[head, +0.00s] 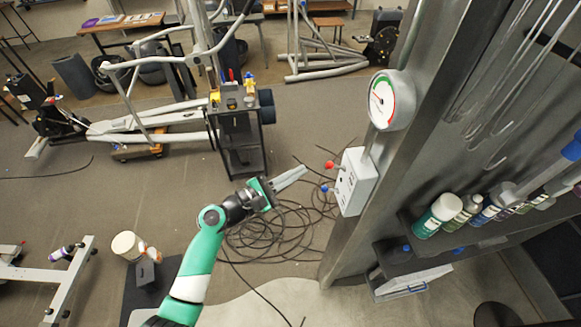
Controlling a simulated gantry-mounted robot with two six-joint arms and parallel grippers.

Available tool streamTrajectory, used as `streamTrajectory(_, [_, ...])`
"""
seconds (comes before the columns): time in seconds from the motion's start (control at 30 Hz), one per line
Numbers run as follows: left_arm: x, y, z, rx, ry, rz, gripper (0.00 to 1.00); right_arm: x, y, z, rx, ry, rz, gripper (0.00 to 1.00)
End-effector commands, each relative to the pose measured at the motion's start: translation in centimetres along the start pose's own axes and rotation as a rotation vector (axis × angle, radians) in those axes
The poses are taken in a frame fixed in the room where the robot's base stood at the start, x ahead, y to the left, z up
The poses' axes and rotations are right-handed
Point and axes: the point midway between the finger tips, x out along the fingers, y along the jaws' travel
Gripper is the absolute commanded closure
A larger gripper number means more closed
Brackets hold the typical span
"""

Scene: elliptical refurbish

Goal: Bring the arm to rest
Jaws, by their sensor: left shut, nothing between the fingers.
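My left arm, green and white, comes in from the bottom left of the head view. Its gripper (291,177) is shut and empty, with pale grey fingers pointing right. The fingertips appear just left of a white box (355,181) with a red knob (329,164) and a blue knob (324,187). I cannot tell the gap in depth between them. My right gripper is not in view.
A metal column carries a round gauge (382,100). A shelf (440,242) with several bottles stands at the right. Black cables (270,235) lie coiled on the floor below the gripper. A dark cart (240,145) and an elliptical machine (140,120) stand behind.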

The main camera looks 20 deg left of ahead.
Motion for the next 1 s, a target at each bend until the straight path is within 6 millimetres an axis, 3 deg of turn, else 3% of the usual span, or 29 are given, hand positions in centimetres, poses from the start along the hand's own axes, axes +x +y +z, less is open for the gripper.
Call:
streamTrajectory(0.2, [-2.0, 0.6, 1.0, 0.000, 0.001, 0.001, 1.00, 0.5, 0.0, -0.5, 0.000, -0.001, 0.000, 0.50])
streamTrajectory(0.77, [-2.0, 0.5, 1.1, 0.000, -0.002, -0.002, 1.00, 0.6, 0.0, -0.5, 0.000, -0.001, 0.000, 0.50])
streamTrajectory(0.87, [-1.1, 0.8, 3.1, 0.014, -0.027, -0.012, 1.00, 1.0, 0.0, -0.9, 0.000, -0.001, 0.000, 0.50])
streamTrajectory(0.97, [0.3, 2.7, 7.9, 0.080, -0.096, 0.000, 1.00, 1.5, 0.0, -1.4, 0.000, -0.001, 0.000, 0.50])
streamTrajectory(1.0, [0.8, 3.9, 10.7, 0.141, -0.126, 0.014, 1.00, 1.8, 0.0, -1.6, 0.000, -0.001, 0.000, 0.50])
